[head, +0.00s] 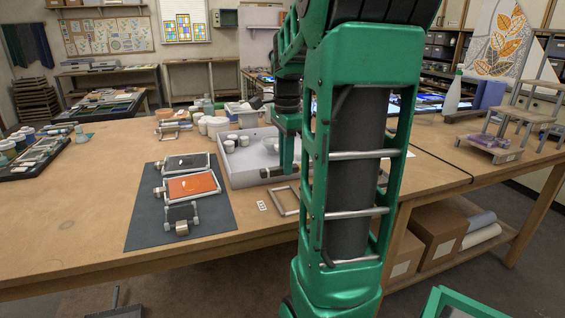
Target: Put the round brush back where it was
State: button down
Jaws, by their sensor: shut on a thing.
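My gripper (279,172) is partly visible behind my green arm. It is low at the right side of a pale shallow tray (232,184) on the wooden table. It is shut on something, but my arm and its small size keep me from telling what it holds. I cannot make out the round brush anywhere. Whether my gripper touches the tray is also unclear.
A dark mat (143,225) left of the tray holds an orange framed panel (192,186) and other framed pieces. White pots (217,127) stand behind the tray. An empty frame (285,201) lies in front. The table's left front (70,235) is clear.

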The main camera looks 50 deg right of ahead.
jog(key=shift+s+d+f, duration=0.1)
jog(key=shift+f, duration=2.3)
jog(key=shift+s+f, duration=0.1)
jog(key=shift+f, duration=0.45)
jog(key=c, duration=1.6)
grip_release()
notch_tip(320, 180, up, 11)
jog(key=shift+f, duration=0.1)
